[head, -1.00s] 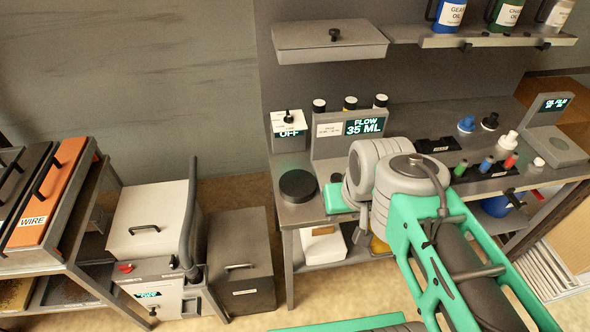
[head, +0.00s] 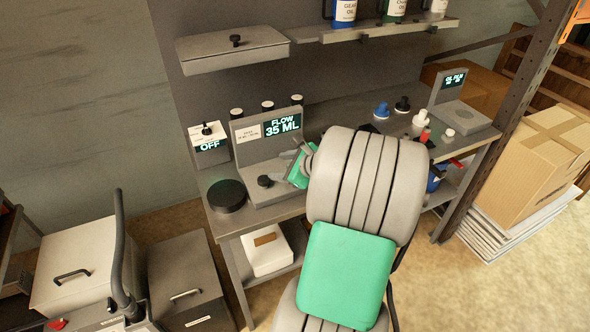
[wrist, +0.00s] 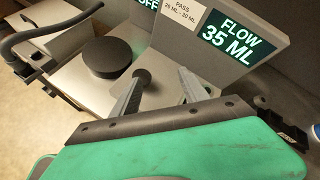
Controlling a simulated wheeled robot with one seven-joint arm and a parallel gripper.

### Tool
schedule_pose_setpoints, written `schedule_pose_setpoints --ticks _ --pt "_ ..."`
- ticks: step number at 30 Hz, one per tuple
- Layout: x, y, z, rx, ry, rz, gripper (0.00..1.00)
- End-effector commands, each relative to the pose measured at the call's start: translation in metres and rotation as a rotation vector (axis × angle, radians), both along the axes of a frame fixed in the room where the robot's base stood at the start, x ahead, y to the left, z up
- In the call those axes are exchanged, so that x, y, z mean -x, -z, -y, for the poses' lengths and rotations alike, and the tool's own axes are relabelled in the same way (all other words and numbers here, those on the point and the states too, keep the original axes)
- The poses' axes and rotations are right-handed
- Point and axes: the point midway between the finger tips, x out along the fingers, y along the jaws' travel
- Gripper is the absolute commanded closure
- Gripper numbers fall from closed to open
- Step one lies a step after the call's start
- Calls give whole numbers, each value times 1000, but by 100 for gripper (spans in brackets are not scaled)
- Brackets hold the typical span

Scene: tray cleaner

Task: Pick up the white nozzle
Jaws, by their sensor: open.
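The white nozzle (head: 419,121) stands upright on the bench in the head view, toward the right, beyond my arm. A blue nozzle (head: 382,111) and a black nozzle (head: 402,104) stand to its left. My gripper (wrist: 162,82) is open, with its two grey fingers apart and nothing held between them. In the head view, its green body is in front of the flow station, well left of the white nozzle. The white nozzle does not show in the wrist view.
The flow station (head: 244,135) reads 35 ML, with a dark knob (wrist: 142,77) near my fingers. A black round pad (head: 227,195) lies to its left. A red-topped bottle (head: 425,135) and white cap (head: 449,132) are near the nozzle. A shelf (head: 390,30) hangs above.

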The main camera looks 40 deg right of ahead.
Motion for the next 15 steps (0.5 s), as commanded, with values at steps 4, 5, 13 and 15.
schedule_pose_setpoints --ticks 4,5,13,15 --pt "26 11 68 -346 308 151 48" --pt "29 11 75 -387 340 171 48" --pt "6 18 86 -459 388 203 48" --pt "-4 21 85 -459 386 203 48"
